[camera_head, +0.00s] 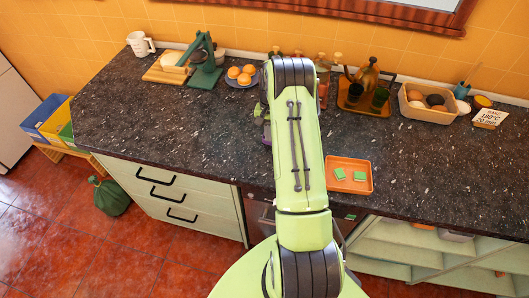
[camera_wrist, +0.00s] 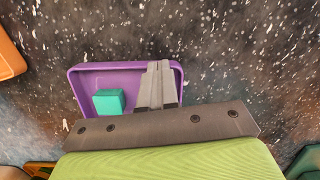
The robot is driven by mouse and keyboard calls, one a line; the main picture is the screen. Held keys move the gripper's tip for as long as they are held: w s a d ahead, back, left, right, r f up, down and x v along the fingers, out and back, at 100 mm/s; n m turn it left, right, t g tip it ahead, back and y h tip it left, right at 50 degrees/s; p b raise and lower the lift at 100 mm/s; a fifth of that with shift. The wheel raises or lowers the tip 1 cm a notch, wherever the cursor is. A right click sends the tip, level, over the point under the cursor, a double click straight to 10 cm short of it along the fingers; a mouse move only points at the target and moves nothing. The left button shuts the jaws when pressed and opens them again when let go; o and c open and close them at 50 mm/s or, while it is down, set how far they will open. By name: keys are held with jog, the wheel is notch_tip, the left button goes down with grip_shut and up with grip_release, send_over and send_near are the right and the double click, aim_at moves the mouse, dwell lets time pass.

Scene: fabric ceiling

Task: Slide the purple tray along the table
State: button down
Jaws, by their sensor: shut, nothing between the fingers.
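The purple tray (camera_wrist: 98,76) lies on the dark speckled countertop in the wrist view, with a teal block (camera_wrist: 108,101) inside it toward the left. My gripper (camera_wrist: 158,66) is shut and empty, its fingers over the right part of the tray, near the right wall. I cannot tell whether the fingertips touch the tray floor or wall. The near side of the tray is hidden behind my gripper's body. In the head view only a small purple part of the tray (camera_head: 266,133) shows left of my arm; my gripper is hidden behind the arm.
An orange tray (camera_head: 365,187) with green pieces lies right of my arm near the counter's front edge. Bottles, a plate of oranges (camera_head: 242,85) and a food container (camera_head: 448,116) stand along the back. The countertop (camera_head: 150,110) is clear on the left and at the front right.

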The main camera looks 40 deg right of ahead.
jog(key=w+d, duration=0.2)
jog(key=d, duration=0.1)
jog(key=w+d, duration=0.1)
jog(key=w, duration=0.1)
jog(key=shift+d+f, duration=0.25)
jog(key=shift+d, duration=0.15)
jog(key=shift+w+r+p, duration=0.1)
jog(key=shift+r+p, duration=0.2)
jog(key=shift+r, duration=0.4)
jog(key=shift+w+d+r, duration=0.1)
jog(key=shift+d+r, duration=0.05)
notch_tip(320, 180, up, 15)
jog(key=w+d+p, duration=0.1)
jog(key=p, duration=0.8)
jog(key=shift+w+d, duration=0.25)
jog(key=shift+d, duration=0.15)
jog(key=shift+f, duration=0.25)
